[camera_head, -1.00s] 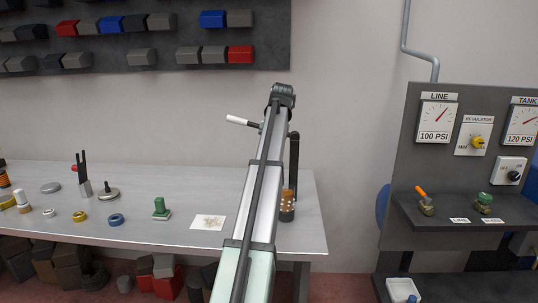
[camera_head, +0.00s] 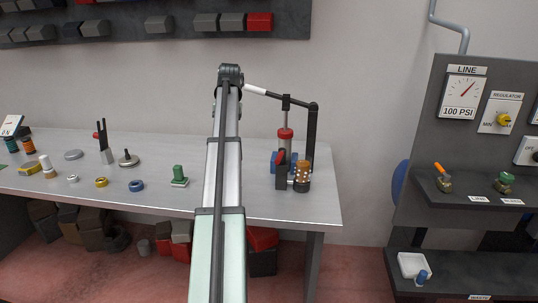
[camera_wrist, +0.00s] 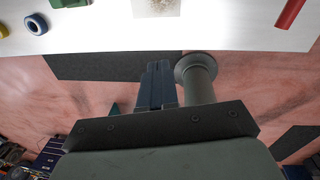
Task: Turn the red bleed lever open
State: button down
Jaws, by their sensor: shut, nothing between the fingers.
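A small dark red lever (camera_head: 281,156) shows on the press at the right end of the bench, beside a black block. The press has a cylinder with a red collar (camera_head: 285,135), a blue base (camera_head: 276,161) and a white-handled bar (camera_head: 267,91). In the wrist view, my gripper (camera_wrist: 160,66) has its dark fingers together and empty, above the floor by the bench edge. A red bar (camera_wrist: 290,12) lies at that view's upper right, apart from the fingers; I cannot tell whether it is the lever. My arm hides the gripper in the head view.
A brown-ringed bottle (camera_head: 302,176) stands close to the press's front right. A green part (camera_head: 179,176) and several small parts stand left of my arm. The bench top (camera_head: 255,207) is bare near its front right. A panel with gauges (camera_head: 465,92) and a shelf is at right.

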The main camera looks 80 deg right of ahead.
aim_at(280, 160)
jog(key=s+d+f+n+g+h, duration=0.1)
jog(key=s+n, duration=0.6)
jog(key=n, duration=0.9)
jog(key=s+d+f+n+g+h, duration=0.2)
jog(key=s+f+n+g, duration=0.4)
jog(key=n, duration=1)
jog(key=shift+s+d+f+h, duration=0.25)
jog(key=shift+s+f+h, duration=0.4)
jog(key=shift+f, duration=0.6)
